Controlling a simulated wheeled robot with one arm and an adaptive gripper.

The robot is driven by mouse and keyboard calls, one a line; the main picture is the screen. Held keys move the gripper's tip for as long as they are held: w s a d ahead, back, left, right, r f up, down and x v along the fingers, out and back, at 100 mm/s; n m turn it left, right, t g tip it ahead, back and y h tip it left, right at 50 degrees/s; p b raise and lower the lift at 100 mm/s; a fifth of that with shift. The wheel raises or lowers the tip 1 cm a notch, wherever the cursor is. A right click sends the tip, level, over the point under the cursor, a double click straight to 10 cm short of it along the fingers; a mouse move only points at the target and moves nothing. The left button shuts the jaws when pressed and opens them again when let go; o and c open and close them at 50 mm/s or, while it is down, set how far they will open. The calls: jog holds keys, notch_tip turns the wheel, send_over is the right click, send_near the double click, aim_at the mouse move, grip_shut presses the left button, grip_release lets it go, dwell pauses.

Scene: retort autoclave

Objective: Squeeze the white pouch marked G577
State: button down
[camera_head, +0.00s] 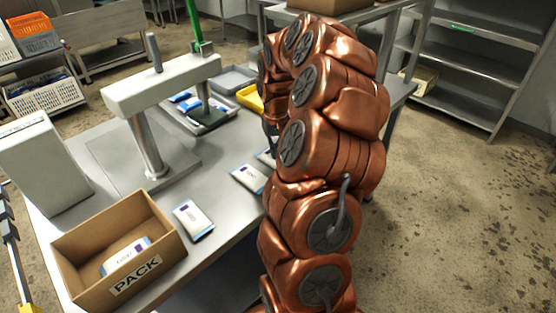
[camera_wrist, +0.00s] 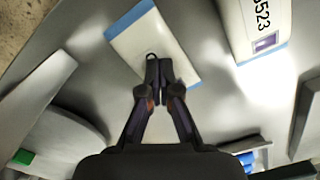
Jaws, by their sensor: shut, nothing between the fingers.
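In the wrist view a white pouch with blue end bands (camera_wrist: 128,42) lies flat on the steel table. My gripper (camera_wrist: 158,62) is over it with its fingers together and nothing between them. A small dark curved mark shows at the fingertips; no full marking on this pouch can be read. A second white pouch (camera_wrist: 245,22), its printing ending in 523, lies to the right. In the head view white pouches lie on the table, one near the box (camera_head: 193,220) and one nearer my arm (camera_head: 248,178). Their labels are too small to read.
An open cardboard box marked PACK (camera_head: 160,275) holds a white pouch (camera_head: 125,255). A grey post-and-beam stand (camera_head: 150,150) and a grey box-like unit (camera_head: 42,165) occupy the table. A grey tray (camera_head: 232,78) and yellow tray (camera_head: 250,97) sit at the back.

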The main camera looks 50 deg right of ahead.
jog(key=shift+s+a+f, duration=0.1)
jog(key=shift+f, duration=0.1)
jog(key=shift+r+p, duration=0.65)
jog(key=shift+r, duration=3.5)
